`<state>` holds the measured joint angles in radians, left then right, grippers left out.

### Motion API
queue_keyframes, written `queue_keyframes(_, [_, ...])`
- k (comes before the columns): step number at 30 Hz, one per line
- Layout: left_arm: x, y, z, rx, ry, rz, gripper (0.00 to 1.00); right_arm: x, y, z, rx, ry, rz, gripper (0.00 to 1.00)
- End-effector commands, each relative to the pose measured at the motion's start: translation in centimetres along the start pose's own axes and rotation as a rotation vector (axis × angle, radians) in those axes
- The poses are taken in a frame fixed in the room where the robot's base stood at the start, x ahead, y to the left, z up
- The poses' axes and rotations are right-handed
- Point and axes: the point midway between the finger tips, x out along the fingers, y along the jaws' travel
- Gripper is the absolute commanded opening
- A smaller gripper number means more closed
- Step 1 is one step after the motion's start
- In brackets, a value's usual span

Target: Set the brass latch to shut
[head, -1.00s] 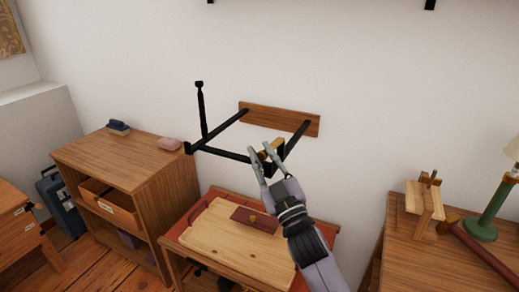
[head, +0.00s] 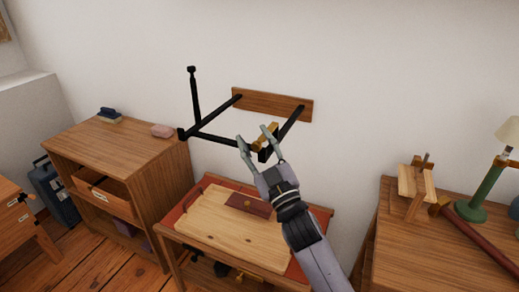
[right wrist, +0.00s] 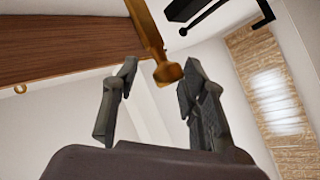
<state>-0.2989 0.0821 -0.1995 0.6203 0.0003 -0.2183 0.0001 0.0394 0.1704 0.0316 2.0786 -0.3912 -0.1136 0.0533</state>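The brass latch (head: 268,134) is a short golden lever at the front right corner of a black metal frame (head: 222,137) fixed to the wall. In the right wrist view it is a brass bar with a rounded knob (right wrist: 168,72) at its lower end. My right gripper (head: 253,135) is open at the latch. In the right wrist view the knob shows between the two fingertips (right wrist: 159,68), with space on both sides; I cannot tell how deep it sits between them. The fingers partly hide the latch in the head view. My left gripper is not in view.
A wooden wall board (head: 272,103) carries the frame, and a black post (head: 194,100) rises at its left. A cabinet (head: 110,150) stands left, a desk (head: 425,255) with a green lamp right.

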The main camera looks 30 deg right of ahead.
Motion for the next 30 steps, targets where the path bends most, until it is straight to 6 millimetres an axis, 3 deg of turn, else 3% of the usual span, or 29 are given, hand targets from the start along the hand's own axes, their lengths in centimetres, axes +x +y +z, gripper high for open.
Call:
queue_keyframes(5, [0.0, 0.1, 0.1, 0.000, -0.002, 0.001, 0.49, -2.1, -0.1, 0.2, 0.002, -0.005, -0.002, 0.40])
queue_keyframes(18, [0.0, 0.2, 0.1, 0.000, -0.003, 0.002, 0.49, -10.4, -0.1, 0.2, 0.002, -0.006, -0.001, 0.40])
queue_keyframes(24, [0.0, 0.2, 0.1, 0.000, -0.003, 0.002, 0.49, -11.8, -0.1, 0.1, 0.001, -0.003, -0.001, 0.40])
queue_keyframes(30, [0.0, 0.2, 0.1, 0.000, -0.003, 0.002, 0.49, -11.9, 0.0, 0.1, 0.001, -0.001, 0.000, 0.40])
